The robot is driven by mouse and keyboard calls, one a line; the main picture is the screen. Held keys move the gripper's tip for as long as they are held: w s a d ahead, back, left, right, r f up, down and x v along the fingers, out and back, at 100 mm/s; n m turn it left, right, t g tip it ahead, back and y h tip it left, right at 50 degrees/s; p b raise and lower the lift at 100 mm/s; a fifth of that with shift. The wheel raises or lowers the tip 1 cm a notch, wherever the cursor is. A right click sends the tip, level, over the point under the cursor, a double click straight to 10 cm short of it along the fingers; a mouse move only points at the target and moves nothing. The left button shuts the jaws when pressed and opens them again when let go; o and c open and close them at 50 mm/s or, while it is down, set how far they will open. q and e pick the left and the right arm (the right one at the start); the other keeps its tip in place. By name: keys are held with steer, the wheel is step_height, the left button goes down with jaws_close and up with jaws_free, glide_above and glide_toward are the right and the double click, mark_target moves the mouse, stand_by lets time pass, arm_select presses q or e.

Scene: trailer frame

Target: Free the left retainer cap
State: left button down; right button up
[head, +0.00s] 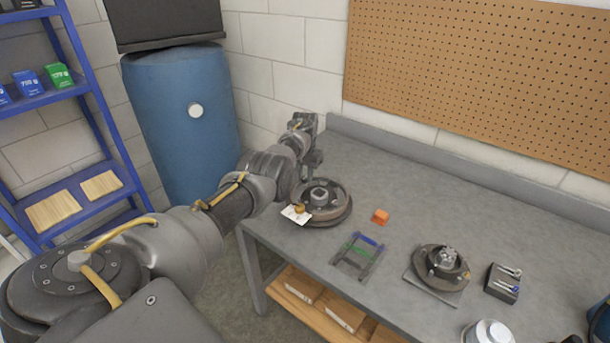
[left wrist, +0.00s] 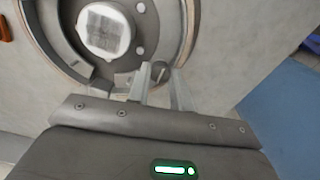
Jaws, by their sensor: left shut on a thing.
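A round, dark brake assembly (head: 338,212) with a raised square hub lies at the left end of the bench. It fills the upper part of the left wrist view (left wrist: 70,52), with a pale hub face and a curved shoe around it. My left gripper (head: 313,172) reaches down at its back edge. In the left wrist view my left fingertips (left wrist: 165,72) are shut on a small grey pin-like part (left wrist: 158,69), likely the left retainer cap. Its lower end is hidden by the fingers. My right gripper is not in view.
A white card (head: 292,215) with a small brass-coloured piece lies at the assembly's front. An orange block (head: 380,216), a blue-and-green frame (head: 357,257), a second round assembly (head: 442,264) and a black holder (head: 502,284) stand on the bench. The bench's back right is clear.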

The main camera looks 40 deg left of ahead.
arm_select(q)
steer(key=shift+n, duration=0.4)
steer(key=n, duration=0.3)
steer(key=shift+n, duration=0.4)
steer(key=n+b, duration=0.1)
steer(key=n, duration=0.3)
steer(key=n+b, duration=0.1)
steer(key=n, duration=0.4)
steer(key=shift+f, duration=0.1)
steer(key=shift+n+b, duration=0.9)
steer(key=shift+n, duration=1.2)
steer(key=c, duration=1.3)
jaws_free()
steer(key=shift+s+a, duration=0.1)
steer(key=shift+o, duration=0.2)
